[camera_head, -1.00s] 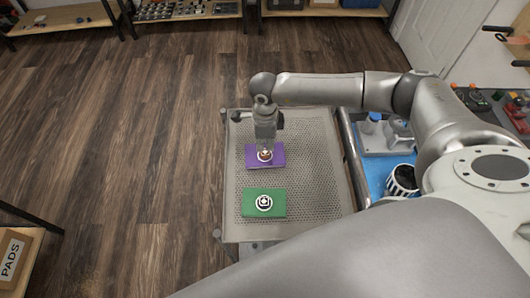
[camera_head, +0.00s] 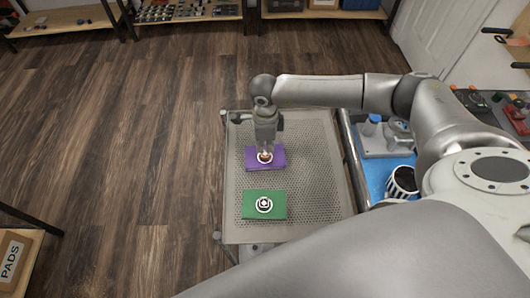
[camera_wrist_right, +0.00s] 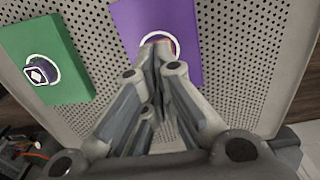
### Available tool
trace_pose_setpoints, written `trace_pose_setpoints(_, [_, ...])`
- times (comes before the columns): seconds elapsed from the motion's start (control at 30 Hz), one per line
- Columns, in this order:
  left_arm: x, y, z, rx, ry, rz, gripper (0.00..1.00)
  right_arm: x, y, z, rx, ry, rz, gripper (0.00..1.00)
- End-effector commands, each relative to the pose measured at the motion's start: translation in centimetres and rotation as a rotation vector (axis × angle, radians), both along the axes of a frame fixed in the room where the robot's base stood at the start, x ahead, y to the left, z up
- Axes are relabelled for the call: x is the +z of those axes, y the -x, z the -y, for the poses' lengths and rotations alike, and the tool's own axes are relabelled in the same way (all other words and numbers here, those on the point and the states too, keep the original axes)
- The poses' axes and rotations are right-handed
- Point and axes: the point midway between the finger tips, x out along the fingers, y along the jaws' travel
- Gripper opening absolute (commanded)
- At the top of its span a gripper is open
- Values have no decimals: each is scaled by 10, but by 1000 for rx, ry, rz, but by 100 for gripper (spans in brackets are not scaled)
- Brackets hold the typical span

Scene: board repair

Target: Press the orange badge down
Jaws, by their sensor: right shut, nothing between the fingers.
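A purple board (camera_head: 277,162) lies on the perforated tray. A white ring on it surrounds a small orange-brown spot, the orange badge (camera_head: 264,157), mostly covered by my fingers. My right gripper (camera_head: 265,151) points down over it with its fingers shut and nothing between them. In the right wrist view the fingertips (camera_wrist_right: 158,52) are at the ring on the purple board (camera_wrist_right: 191,70), and only a little of the reddish badge (camera_wrist_right: 161,42) shows. I cannot tell whether the fingertips touch it. My left gripper is not in view.
A green board (camera_head: 251,211) with a white-ringed emblem lies nearer on the perforated tray (camera_head: 317,190); it also shows in the wrist view (camera_wrist_right: 74,87). A blue-topped bench (camera_head: 372,172) with a striped cup (camera_head: 403,180) stands to the right.

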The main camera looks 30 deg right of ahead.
Motion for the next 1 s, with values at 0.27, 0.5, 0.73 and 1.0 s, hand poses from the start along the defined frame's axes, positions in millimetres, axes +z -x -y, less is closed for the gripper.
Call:
trace_pose_setpoints(0.27, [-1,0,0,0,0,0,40,-1,0,0,0,0,0,0])
trace_pose_setpoints(0.5, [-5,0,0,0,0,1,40,-5,0,0,0,0,0,0])
trace_pose_setpoints(0.73, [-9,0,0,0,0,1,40,-10,0,0,0,0,0,0])
trace_pose_setpoints(1.0, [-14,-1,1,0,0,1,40,-15,0,0,0,0,0,0])
